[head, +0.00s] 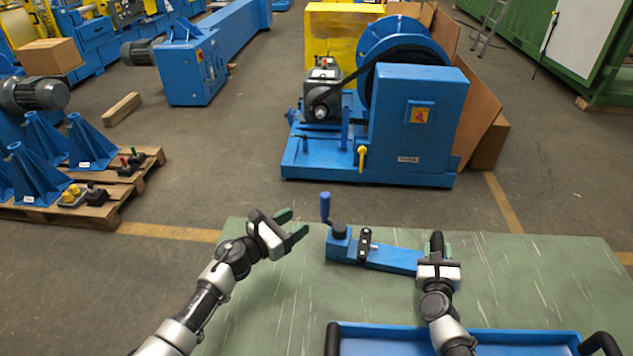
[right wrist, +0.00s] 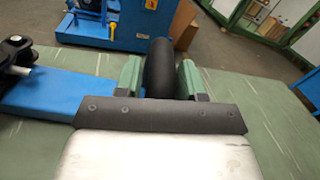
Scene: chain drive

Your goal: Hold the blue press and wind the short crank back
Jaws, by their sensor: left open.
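The blue press (head: 395,258) lies on the green table as a long low bar. It also shows in the right wrist view (right wrist: 60,95). The short crank (head: 325,207) has an upright blue knob and sits at the press's left end. A black handle (head: 437,240) stands at the right end. My right gripper (head: 438,258) is at this handle. In the right wrist view its green fingers lie on both sides of the black handle (right wrist: 159,68) and appear closed on it. My left gripper (head: 292,224) is open and empty, left of the crank and apart from it.
A black bracket (head: 364,244) stands on the press between crank and handle. A blue tray (head: 470,335) with black handles lies at the table's front. The green table (head: 560,270) is bare to the right. A blue machine (head: 420,120) stands on the floor beyond.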

